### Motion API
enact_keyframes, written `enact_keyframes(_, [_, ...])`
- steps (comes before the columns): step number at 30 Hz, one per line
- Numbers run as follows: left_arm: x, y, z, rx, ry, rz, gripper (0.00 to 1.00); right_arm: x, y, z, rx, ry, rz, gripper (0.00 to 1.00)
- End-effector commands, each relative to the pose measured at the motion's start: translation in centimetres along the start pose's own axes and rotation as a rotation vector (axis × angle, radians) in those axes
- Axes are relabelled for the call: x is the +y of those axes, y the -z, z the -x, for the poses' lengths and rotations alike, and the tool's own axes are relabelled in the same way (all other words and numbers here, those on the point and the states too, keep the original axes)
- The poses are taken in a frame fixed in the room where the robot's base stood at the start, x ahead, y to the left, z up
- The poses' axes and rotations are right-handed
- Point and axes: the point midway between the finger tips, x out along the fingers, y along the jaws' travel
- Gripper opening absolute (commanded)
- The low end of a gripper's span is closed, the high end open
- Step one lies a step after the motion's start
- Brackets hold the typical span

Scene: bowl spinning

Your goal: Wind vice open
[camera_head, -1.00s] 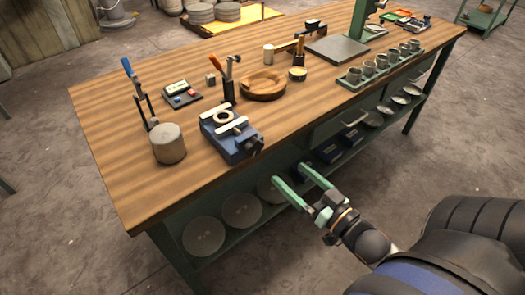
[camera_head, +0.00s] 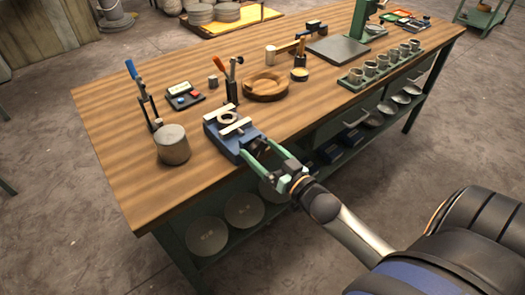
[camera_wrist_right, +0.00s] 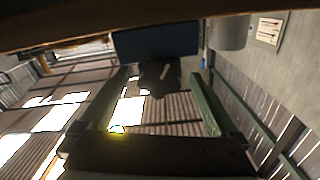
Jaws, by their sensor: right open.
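The blue vice (camera_head: 226,138) with pale jaw plates sits at the front edge of the wooden workbench, with a round ring-like piece (camera_head: 228,117) at its jaws. My right gripper (camera_head: 258,153) is open at the vice's front end, one green finger to each side. In the right wrist view, the blue vice body (camera_wrist_right: 155,40) is ahead, and a dark lobed handle (camera_wrist_right: 158,77) shows between my open right fingers (camera_wrist_right: 163,78). The fingers look apart from the handle. In the head view my gripper hides most of the handle. My left gripper is out of view.
A grey cylinder (camera_head: 172,145) stands left of the vice and also shows in the wrist view (camera_wrist_right: 229,32). A wooden bowl (camera_head: 266,85) and upright tools lie behind the vice. The bench's front edge (camera_head: 185,197) and lower shelf are close to my right arm.

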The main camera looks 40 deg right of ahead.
Motion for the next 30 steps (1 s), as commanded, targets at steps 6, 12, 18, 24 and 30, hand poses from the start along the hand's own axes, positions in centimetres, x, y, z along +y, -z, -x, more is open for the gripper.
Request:
enact_keyframes(6, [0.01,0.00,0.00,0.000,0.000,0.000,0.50,0.01,-0.01,0.02,0.000,0.000,0.000,0.91])
enact_keyframes(12, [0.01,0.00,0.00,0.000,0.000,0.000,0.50,0.01,0.00,0.03,0.000,0.000,0.001,0.68])
enact_keyframes(18, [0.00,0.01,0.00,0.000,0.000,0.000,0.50,0.00,0.00,0.03,0.000,0.000,0.000,0.46])
enact_keyframes(24, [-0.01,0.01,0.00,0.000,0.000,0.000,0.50,-0.01,0.00,0.04,0.000,0.000,0.000,0.23])
enact_keyframes(30, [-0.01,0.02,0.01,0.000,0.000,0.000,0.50,-0.01,0.01,0.04,0.000,0.001,0.001,0.11])
